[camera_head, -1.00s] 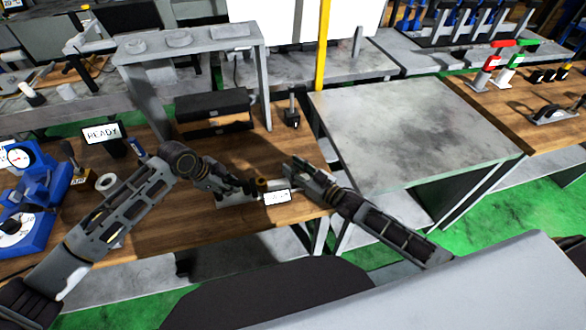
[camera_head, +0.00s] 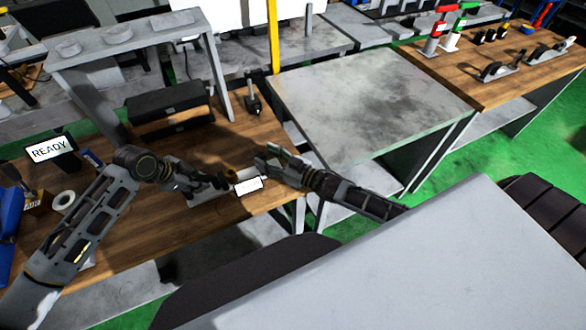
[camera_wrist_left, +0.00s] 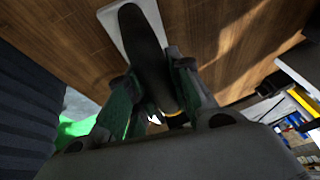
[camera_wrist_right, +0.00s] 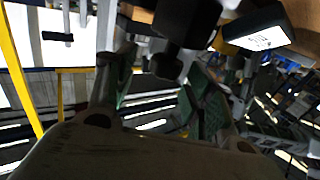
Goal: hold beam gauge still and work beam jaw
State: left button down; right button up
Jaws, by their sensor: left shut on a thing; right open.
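The beam gauge lies on the wooden bench, with its small white display (camera_head: 248,186) facing up near the front edge. The display also shows in the right wrist view (camera_wrist_right: 262,30). My left gripper (camera_head: 218,184) is shut on the dark body of the gauge (camera_wrist_left: 142,45), which stands over a pale base plate (camera_wrist_left: 112,22). My right gripper (camera_head: 268,160) is open at the gauge's right end. In the right wrist view its fingers (camera_wrist_right: 155,95) are spread, with a dark block (camera_wrist_right: 185,25) of the gauge beyond them. The beam jaw is hard to make out.
A black box (camera_head: 170,108) and a small dark stand (camera_head: 253,100) are behind the gauge. A READY screen (camera_head: 52,149) and a tape roll (camera_head: 63,200) are at left. A bare grey table (camera_head: 370,95) is at right, past a gap.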

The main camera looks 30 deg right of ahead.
pick_arm(q)
jog(key=shift+d, duration=0.1)
pick_arm(e)
jog(key=shift+v, duration=4.8)
pick_arm(q)
jog(key=shift+s, duration=0.1)
jog(key=c, duration=1.2)
grip_release()
pick_arm(e)
jog(key=shift+d, duration=0.1)
pick_arm(q)
jog(key=shift+r, duration=0.15)
jog(key=shift+a+r, duration=0.3)
jog(key=shift+r, duration=0.1)
jog(key=v, duration=1)
jog(key=shift+s+a+r, duration=0.1)
jog(key=shift+a+r, duration=0.1)
jog(key=shift+r, duration=0.15)
